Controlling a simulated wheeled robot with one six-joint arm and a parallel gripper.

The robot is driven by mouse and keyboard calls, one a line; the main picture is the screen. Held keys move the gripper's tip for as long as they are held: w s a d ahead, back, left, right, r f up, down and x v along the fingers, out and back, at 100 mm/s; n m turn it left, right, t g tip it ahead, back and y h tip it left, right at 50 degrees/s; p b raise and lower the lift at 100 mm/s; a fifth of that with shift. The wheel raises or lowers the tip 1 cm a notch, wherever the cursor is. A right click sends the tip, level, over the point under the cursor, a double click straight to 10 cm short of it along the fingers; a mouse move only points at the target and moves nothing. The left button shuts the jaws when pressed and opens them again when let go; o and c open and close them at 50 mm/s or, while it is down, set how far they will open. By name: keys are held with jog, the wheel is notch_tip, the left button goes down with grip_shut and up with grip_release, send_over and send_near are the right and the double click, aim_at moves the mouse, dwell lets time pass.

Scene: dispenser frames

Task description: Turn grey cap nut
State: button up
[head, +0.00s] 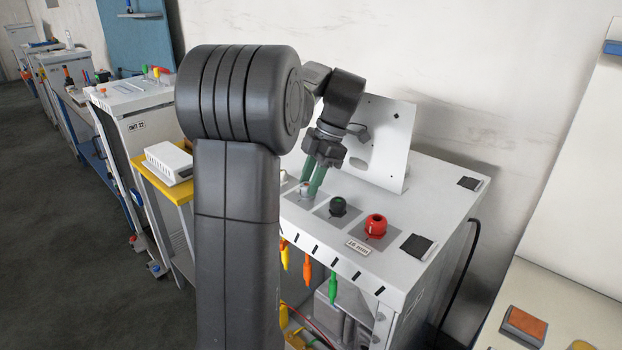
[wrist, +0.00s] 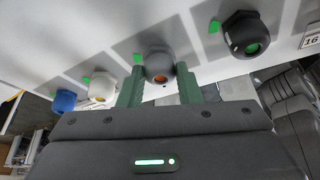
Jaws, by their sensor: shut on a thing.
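The grey cap nut (wrist: 158,66) sits on the white panel top, with an orange centre facing the wrist camera. My gripper (wrist: 160,85) has its two green fingers on either side of the grey nut and is shut on it. In the head view, my gripper (head: 313,180) reaches down to the grey nut (head: 305,189), which is partly hidden by the fingers.
A black nut (head: 337,206) and a red nut (head: 376,225) stand to the right on the same cabinet top (head: 440,190). In the wrist view, a white nut (wrist: 102,88) and a blue nut (wrist: 64,101) are to the left. An upright white plate (head: 385,140) stands behind.

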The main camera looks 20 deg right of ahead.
jog(key=o, duration=1)
notch_tip(320, 180, up, 10)
notch_tip(320, 180, down, 10)
jog(key=shift+f, duration=0.1)
jog(key=shift+m, duration=0.3)
dwell(0.5)
